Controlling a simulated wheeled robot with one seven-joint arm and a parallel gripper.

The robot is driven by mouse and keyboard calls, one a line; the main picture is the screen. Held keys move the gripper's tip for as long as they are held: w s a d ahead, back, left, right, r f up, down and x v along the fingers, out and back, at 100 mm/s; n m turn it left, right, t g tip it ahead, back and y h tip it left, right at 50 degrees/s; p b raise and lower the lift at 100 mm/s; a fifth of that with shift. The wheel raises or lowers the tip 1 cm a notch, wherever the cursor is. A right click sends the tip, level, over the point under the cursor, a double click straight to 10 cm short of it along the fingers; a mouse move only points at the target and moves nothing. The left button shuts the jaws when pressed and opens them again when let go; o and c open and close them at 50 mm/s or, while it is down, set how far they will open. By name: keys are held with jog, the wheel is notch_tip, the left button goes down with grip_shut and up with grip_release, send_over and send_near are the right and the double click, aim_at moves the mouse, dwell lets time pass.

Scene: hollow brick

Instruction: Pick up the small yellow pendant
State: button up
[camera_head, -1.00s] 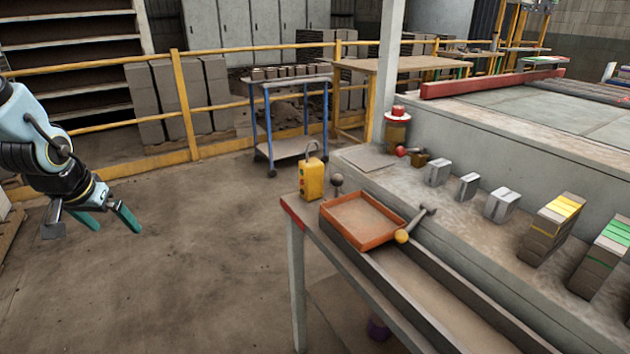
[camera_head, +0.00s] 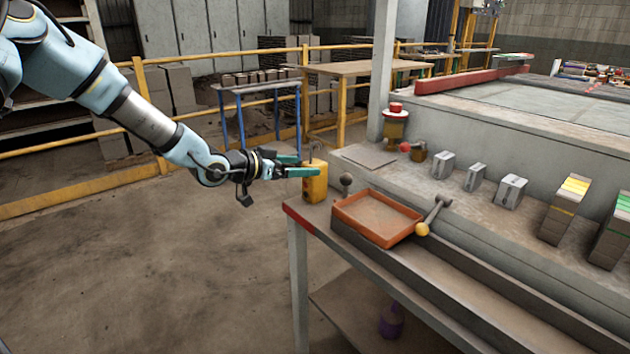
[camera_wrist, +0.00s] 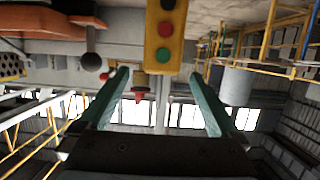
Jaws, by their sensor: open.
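The small yellow pendant (camera_head: 314,184) is a boxy control with a wire loop on top. It stands upright at the near left corner of the workbench. My gripper (camera_head: 302,166) is open, with teal fingers reaching toward the pendant's upper part from the left. In the wrist view the open fingers (camera_wrist: 160,90) are spread with nothing held between them. In the head view the fingertips overlap the pendant; I cannot tell if they touch.
An orange tray (camera_head: 375,218) lies right of the pendant, with a dark ball-topped knob (camera_head: 346,180) between. Grey blocks (camera_head: 510,190) line the ledge. A blue-legged cart (camera_head: 260,95) stands behind. Floor left of the bench is free.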

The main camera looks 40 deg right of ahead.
aim_at(306, 166)
jog(key=shift+p+x, duration=0.8)
jog(key=shift+x, duration=1.9)
jog(key=shift+w, duration=0.1)
jog(key=shift+c, duration=0.4)
grip_shut()
